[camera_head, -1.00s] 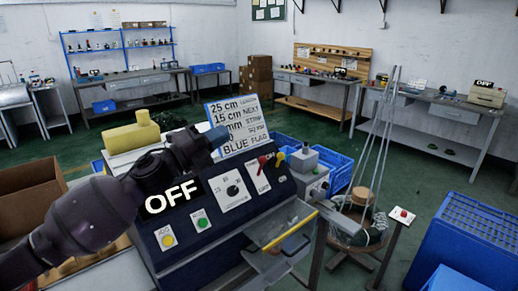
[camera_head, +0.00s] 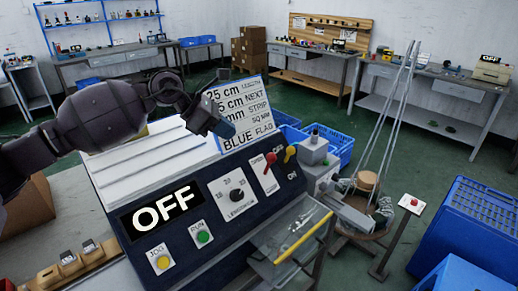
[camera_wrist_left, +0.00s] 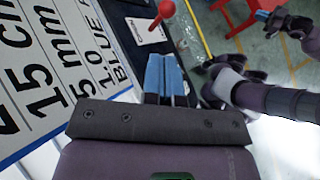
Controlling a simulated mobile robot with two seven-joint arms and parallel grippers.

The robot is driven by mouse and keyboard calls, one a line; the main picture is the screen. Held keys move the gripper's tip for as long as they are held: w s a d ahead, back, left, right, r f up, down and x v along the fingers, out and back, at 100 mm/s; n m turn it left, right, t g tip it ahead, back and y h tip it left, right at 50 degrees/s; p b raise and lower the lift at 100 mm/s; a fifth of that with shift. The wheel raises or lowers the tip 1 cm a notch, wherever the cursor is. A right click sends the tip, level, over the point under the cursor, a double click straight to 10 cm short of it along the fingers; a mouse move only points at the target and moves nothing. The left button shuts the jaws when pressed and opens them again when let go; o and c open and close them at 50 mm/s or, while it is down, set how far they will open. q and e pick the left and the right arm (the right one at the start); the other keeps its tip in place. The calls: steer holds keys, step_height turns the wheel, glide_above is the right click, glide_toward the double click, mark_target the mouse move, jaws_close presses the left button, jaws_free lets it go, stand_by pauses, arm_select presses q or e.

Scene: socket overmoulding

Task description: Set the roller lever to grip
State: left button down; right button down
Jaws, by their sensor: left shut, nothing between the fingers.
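The control box (camera_head: 215,215) carries a red-knobbed lever (camera_head: 270,161) on a white plate, with a yellow-knobbed lever (camera_head: 290,152) just right of it. The small lettering by the levers is hard to read, so I cannot tell the red lever's setting for certain. The red knob also shows at the top of the left wrist view (camera_wrist_left: 166,9). My left gripper (camera_head: 224,128) is shut and empty, in front of the sign, up and left of the red lever and apart from it. Its blue fingertips are together in the wrist view (camera_wrist_left: 163,75). My right gripper (camera_wrist_left: 265,16) shows small there.
The white sign (camera_head: 240,112) stands behind the box's panel. The panel has an OFF display (camera_head: 160,212), a rotary knob (camera_head: 236,195), a green button (camera_head: 203,236) and a yellow button (camera_head: 163,262). A clear guard with a yellow edge (camera_head: 303,238) sits at the front right.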

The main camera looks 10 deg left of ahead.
mark_target(269, 164)
arm_select(q)
steer(key=shift+s+f+m, duration=0.1)
steer(key=shift+s+m, duration=0.2)
steer(key=shift+s, duration=0.05)
arm_select(e)
steer(key=shift+s+d+f, duration=0.15)
steer(key=shift+s, duration=0.25)
steer(key=shift+s+d+f, duration=0.15)
steer(key=shift+s, duration=0.2)
